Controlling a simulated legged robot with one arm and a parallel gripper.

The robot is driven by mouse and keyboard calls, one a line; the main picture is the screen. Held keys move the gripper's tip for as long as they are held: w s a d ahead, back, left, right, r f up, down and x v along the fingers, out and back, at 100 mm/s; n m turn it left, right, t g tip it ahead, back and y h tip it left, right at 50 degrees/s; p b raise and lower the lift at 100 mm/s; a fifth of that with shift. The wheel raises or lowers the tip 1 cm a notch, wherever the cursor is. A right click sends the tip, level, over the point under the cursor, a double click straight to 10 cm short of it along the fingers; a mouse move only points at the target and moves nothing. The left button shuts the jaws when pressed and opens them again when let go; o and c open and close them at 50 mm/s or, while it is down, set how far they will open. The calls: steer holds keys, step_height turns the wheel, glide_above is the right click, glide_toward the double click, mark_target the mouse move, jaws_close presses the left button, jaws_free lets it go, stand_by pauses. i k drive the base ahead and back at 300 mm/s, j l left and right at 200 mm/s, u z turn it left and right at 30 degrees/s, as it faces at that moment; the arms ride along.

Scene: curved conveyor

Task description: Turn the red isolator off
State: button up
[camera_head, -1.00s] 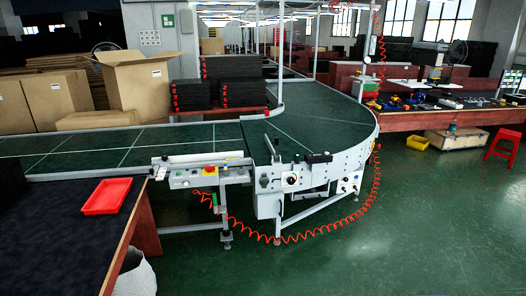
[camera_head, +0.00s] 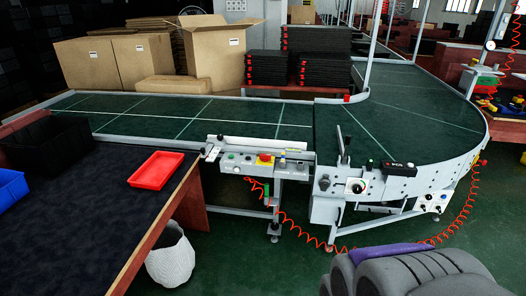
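A red knob on a yellow base (camera_head: 265,159) is on the grey control panel (camera_head: 232,160) at the front edge of the conveyor, in the middle of the view. It is the clearest red control here; its exact switch position is too small to read. Grey rounded parts with a purple band (camera_head: 408,252) fill the bottom right corner, close to the camera. They look like part of my arm, but I cannot make out fingertips. They are well apart from the red knob.
A dark table (camera_head: 80,220) with a red tray (camera_head: 157,170) and a blue bin (camera_head: 10,187) stands at the left. A white basket (camera_head: 170,262) is beside it. A coiled red cable (camera_head: 400,246) hangs below the conveyor (camera_head: 400,130). Green floor shows in front.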

mark_target(265, 157)
steer(key=i+z, duration=0.25)
steer(key=i+l+z, duration=0.1)
steer(key=z, duration=0.2)
steer(key=i+l+u, duration=0.1)
steer(key=i, duration=1.7)
steer(key=i+u, duration=0.3)
steer(key=i+l+u, duration=0.1)
steer(key=u, duration=0.25)
